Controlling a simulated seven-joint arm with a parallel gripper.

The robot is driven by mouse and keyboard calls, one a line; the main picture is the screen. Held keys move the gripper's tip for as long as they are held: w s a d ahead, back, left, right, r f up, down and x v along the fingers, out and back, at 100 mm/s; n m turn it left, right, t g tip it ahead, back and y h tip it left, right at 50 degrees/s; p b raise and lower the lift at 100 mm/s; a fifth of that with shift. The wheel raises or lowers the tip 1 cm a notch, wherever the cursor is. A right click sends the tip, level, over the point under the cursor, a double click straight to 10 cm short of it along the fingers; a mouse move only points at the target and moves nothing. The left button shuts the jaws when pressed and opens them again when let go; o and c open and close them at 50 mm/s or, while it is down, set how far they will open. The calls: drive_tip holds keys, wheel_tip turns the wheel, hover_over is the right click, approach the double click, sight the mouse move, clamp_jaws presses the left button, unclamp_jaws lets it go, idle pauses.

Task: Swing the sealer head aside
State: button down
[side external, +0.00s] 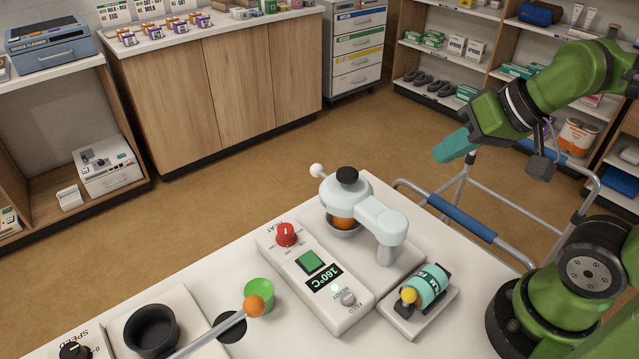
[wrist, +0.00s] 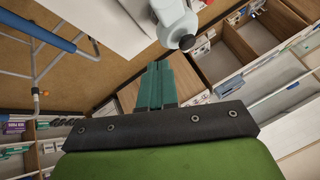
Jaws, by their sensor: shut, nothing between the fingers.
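The pale grey sealer head (side external: 348,200) has a black knob on top and a white ball-ended handle (side external: 317,171) pointing to the far left. Its arm runs to a post (side external: 392,240) on the right. The head sits over a round cup (side external: 345,229) with something orange showing inside. My gripper (side external: 439,154) has teal fingers, shut and empty. It is in the air, up and to the right of the sealer and apart from it. In the wrist view the shut fingers (wrist: 155,70) point toward the sealer head (wrist: 172,18), near the top edge.
A control panel (side external: 320,280) with a red knob, green button and 160°C display stands beside the sealer. A film roll (side external: 430,285) sits on a stand in front. A blue-padded rail (side external: 460,221) borders the table.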

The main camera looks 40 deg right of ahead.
drive_tip(key=c, duration=1.8)
unclamp_jaws()
drive_tip(key=shift+o, duration=1)
drive_tip(key=shift+f, duration=0.15)
drive_tip(key=o, duration=0.7)
drive_tip(key=shift+g, duration=0.9)
drive_tip(key=w, duration=0.4)
drive_tip(key=shift+w+a+f, duration=0.1)
drive_tip(key=shift+w+a, duration=0.1)
drive_tip(key=shift+w, duration=0.05)
drive_tip(key=shift+o, duration=0.4)
drive_tip(key=w+a+n+g, duration=0.1)
drive_tip(key=w+g, duration=0.3)
drive_tip(key=w, duration=1.3)
drive_tip(key=shift+a+r, duration=0.4)
drive_tip(key=shift+a, duration=0.05)
drive_tip(key=shift+n+g, duration=0.4)
drive_tip(key=shift+g, duration=0.1)
drive_tip(key=a+f, duration=0.1)
drive_tip(key=f, duration=0.3)
drive_tip(key=w+a+f, duration=0.1)
drive_tip(key=f, duration=0.4)
drive_tip(key=w+a+f, duration=0.1)
drive_tip(key=a+f, duration=0.1)
drive_tip(key=f, duration=0.2)
drive_tip(key=shift+w+f, duration=0.15)
drive_tip(key=shift+f, duration=0.2)
clamp_jaws()
